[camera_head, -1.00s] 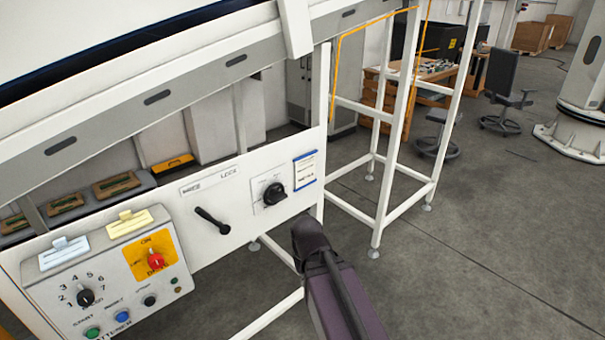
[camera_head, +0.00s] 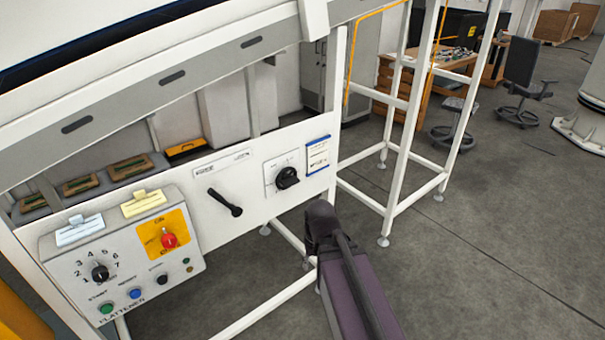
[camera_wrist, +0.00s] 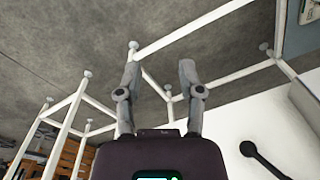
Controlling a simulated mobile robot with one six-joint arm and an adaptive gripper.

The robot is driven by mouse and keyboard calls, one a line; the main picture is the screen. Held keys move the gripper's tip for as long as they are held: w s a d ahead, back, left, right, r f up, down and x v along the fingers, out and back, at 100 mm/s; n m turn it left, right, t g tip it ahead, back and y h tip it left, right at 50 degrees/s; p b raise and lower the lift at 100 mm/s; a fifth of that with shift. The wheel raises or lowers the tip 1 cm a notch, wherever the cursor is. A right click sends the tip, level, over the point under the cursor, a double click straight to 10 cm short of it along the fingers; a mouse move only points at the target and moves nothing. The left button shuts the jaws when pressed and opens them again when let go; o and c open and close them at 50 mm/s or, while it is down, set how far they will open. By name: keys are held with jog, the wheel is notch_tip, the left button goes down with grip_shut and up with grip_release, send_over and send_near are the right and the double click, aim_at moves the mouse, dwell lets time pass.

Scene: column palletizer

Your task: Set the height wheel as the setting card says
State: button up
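The likely height wheel is a black knob (camera_head: 288,177) on a small white dial plate on the machine's white front panel. The setting card (camera_head: 318,154) is a white card with a blue border right of that knob; its writing is too small to read. My arm reaches in from the lower right, and its dark end (camera_head: 322,222) is below and right of the knob, apart from it. In the wrist view my gripper (camera_wrist: 159,75) has its two fingers spread wide with nothing between them. The wrist view does not show the knob.
A black lever (camera_head: 225,203) sits left of the knob; it also shows in the wrist view (camera_wrist: 262,158). A control box (camera_head: 125,255) with a red switch, dial and several buttons is at lower left. A white frame (camera_head: 395,150) stands right; open floor lies beyond.

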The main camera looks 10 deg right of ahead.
jog(key=w+a+f+m+t+y+b, duration=0.1)
jog(key=w+a+f+y+b, duration=0.1)
jog(key=w+f+y+b, duration=0.3)
jog(key=m+t+y+b, duration=0.7)
jog(key=t+y+b, duration=0.1)
jog(key=t+b, duration=0.3)
send_near(295, 184)
jog(key=v, duration=0.3)
jog(key=shift+w+a+r, duration=0.1)
jog(key=shift+w, duration=0.15)
jog(key=shift+a, duration=0.1)
jog(key=x, duration=1.3)
jog(key=shift+w+a, duration=0.2)
jog(key=shift+a, duration=0.1)
grip_shut()
